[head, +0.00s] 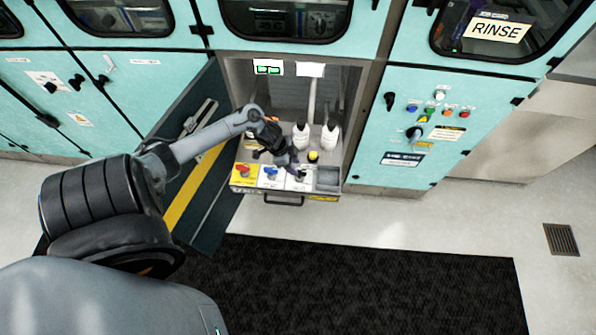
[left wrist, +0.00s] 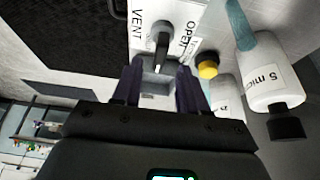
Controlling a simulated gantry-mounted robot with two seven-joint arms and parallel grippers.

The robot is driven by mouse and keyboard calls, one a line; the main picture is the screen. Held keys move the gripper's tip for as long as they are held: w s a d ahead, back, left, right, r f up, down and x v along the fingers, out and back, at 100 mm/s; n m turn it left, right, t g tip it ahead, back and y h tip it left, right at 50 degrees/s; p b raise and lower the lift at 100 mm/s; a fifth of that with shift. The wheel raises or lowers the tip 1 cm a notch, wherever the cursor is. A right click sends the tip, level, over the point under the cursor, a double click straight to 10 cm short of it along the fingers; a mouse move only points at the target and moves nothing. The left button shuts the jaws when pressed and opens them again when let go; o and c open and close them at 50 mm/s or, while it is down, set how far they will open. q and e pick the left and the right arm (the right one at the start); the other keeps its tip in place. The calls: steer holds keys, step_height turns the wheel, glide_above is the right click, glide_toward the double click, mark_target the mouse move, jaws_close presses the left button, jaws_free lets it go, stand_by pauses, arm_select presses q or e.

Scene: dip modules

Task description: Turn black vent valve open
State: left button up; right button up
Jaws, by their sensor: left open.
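The black vent valve (left wrist: 161,50) sits on a white panel (left wrist: 148,12) marked VENT and OPEN. In the left wrist view its handle runs roughly up and down the picture, between the two words. My left gripper (left wrist: 159,82) is open, with one dark finger on each side of the handle's near end. Gaps show beside the handle, and I cannot tell whether either finger touches it. In the head view the valve (head: 299,174) is small and partly hidden by my left gripper (head: 292,168). My right gripper is out of view.
A red valve (head: 243,171) and a blue valve (head: 270,173) sit left of the black one. White bottles (head: 301,135) and a yellow knob (head: 313,156) stand behind. The open cabinet door (head: 205,165) is beside my left arm.

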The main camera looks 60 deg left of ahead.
mark_target(299, 171)
arm_select(q)
steer(key=shift+b+x, duration=0.45)
steer(key=shift+x, duration=1.8)
steer(key=shift+c, duration=0.3)
steer(key=shift+s, duration=0.1)
jaws_close()
